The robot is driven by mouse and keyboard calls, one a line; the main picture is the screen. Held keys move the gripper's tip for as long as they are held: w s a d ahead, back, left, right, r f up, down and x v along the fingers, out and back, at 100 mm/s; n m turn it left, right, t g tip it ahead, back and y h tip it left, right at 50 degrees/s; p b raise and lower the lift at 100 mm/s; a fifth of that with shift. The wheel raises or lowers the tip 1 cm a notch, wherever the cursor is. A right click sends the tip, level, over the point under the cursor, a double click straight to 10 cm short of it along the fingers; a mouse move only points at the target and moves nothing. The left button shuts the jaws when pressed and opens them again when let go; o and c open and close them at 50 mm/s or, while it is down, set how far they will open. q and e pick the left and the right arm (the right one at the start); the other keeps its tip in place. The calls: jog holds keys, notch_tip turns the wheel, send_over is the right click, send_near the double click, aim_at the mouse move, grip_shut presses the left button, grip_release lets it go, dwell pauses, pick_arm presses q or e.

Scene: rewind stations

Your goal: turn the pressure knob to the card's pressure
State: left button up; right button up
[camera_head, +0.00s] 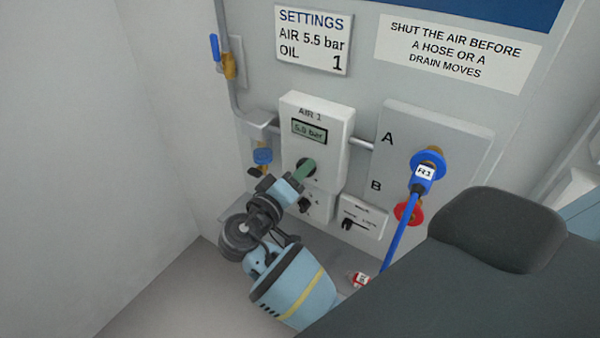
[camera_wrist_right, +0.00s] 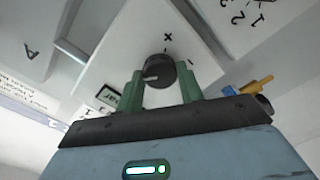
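The settings card (camera_head: 313,41) on the wall reads AIR 5.5 bar, OIL 1. Below it is the white AIR 1 unit (camera_head: 330,112). Its small display (camera_head: 309,131) seems to read 5.0 bar, though the digits are blurred. The dark round pressure knob (camera_head: 306,165) is on the unit's face, partly covered by my right gripper (camera_head: 308,170). In the right wrist view, the knob (camera_wrist_right: 158,70) shows between the two green fingers of my right gripper (camera_wrist_right: 160,72), with plus and minus marks beside it. My left gripper is out of view.
A panel (camera_head: 440,125) marked A and B is to the right, with a blue hose (camera_head: 402,232) plugged in at A and a red fitting (camera_head: 409,212) at B. A blue-handled valve (camera_head: 215,48) is at upper left. A small dial box (camera_head: 361,217) sits lower right.

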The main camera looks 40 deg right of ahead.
jog(key=c, duration=0.4)
jog(key=m+b, duration=0.2)
jog(key=m, duration=0.1)
jog(key=shift+m+b, duration=0.4)
jog(key=o, duration=1)
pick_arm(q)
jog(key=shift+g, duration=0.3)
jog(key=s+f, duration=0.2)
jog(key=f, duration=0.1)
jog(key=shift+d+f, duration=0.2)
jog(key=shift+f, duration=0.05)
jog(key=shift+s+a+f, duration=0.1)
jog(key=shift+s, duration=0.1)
